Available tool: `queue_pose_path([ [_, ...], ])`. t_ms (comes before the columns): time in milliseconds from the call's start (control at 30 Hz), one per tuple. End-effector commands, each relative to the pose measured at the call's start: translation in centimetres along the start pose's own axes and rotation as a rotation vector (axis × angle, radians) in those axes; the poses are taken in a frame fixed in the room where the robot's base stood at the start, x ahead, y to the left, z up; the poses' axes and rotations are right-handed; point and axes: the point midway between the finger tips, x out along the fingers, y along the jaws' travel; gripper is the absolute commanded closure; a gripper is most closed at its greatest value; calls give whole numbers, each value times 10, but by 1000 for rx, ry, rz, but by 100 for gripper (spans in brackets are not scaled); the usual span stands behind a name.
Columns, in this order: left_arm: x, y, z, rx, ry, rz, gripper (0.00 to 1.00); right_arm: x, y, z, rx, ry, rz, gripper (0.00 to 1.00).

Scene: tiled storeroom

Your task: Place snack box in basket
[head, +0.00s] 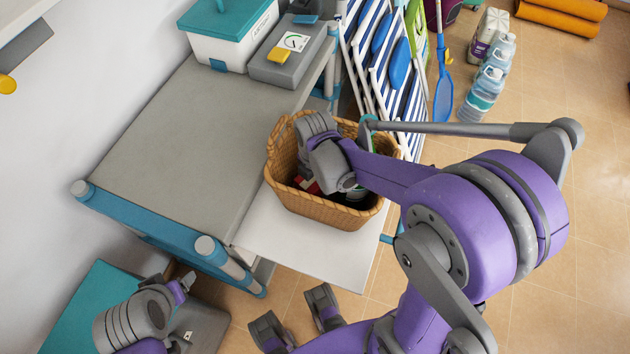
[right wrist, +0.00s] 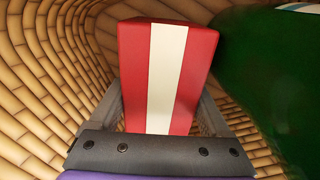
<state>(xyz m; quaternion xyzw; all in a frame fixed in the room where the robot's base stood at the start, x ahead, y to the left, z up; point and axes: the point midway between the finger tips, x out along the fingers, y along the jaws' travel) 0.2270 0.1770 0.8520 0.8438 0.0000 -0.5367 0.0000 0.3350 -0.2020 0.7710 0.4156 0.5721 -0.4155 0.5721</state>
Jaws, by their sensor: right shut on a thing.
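The snack box is red with a white stripe, and it fills the middle of the right wrist view (right wrist: 135,75). A small red and white part of it shows inside the basket in the head view (head: 307,184). The woven tan basket (head: 318,208) stands on a white board. My right gripper (head: 338,180) reaches down into the basket, with a finger on each side of the box, shut on it. Wicker wall surrounds the box in the right wrist view. My left gripper (head: 184,287) is at the lower left, away from the basket; its finger opening is unclear.
A dark green object (right wrist: 265,75) lies in the basket to the right of the box. A grey table (head: 190,135) holds a white bin with a teal lid (head: 228,35) and a grey case (head: 285,66). Folded striped chairs (head: 375,50) and water bottles (head: 483,90) stand behind.

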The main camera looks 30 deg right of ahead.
Motion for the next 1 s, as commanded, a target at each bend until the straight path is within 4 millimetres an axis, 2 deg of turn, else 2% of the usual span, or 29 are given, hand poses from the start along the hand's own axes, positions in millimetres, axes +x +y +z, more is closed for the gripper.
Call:
queue_pose_path([
  [33,2,0,2,0,-1,0,30,3,0,0,0,0,0,85],
  [67,3,0,2,0,-1,0,30,3,0,0,0,0,0,17],
  [167,2,0,1,0,-1,0,30,2,0,0,0,0,0,0],
  [400,1,0,1,0,0,0,30,1,0,0,0,0,0,0],
  [533,-3,0,-2,0,1,0,30,-8,0,0,0,0,0,0],
  [1000,-17,0,-11,0,7,0,30,-101,0,0,0,0,0,0],
])
